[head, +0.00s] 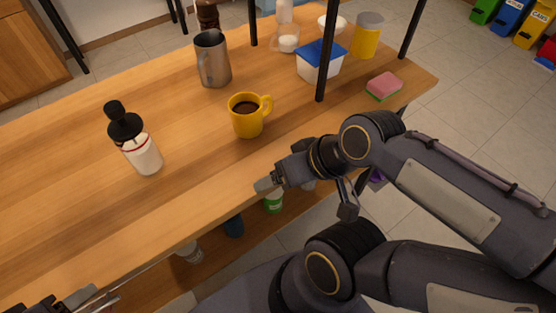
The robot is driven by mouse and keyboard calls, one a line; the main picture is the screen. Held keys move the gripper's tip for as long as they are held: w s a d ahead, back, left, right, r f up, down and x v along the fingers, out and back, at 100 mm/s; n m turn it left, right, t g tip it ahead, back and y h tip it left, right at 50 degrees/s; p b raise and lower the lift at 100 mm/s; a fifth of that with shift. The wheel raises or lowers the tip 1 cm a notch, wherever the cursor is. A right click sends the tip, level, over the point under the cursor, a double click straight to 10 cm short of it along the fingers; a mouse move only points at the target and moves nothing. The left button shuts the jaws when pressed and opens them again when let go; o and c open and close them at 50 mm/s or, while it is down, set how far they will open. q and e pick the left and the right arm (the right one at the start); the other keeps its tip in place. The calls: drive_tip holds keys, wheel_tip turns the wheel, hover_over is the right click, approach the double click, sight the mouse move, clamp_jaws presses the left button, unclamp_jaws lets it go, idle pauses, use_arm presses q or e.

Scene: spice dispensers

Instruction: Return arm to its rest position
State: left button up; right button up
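My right arm reaches in from the right, bent at the elbow. Its gripper (266,185) is at the front edge of the wooden table, in front of the yellow mug, and nothing shows held in it. Its fingers are seen end-on, so their opening is unclear. My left gripper (85,298) shows only partly at the bottom left corner, below the table's front edge; its opening is unclear. A white dispenser with a black top (138,148) stands on the table at the left, apart from both grippers.
On the table (60,200) stand a yellow mug (247,122) with dark liquid, a metal pitcher (213,62), a blue-lidded tub (318,66), a sponge (383,87) and a yellow-based jar (366,38). Black posts rise around them. Items including a green container (273,203) sit on a lower shelf.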

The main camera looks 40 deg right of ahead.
wheel_tip(320, 180, up, 14)
drive_tip(key=p, duration=1.4)
drive_tip(key=shift+r, duration=0.15)
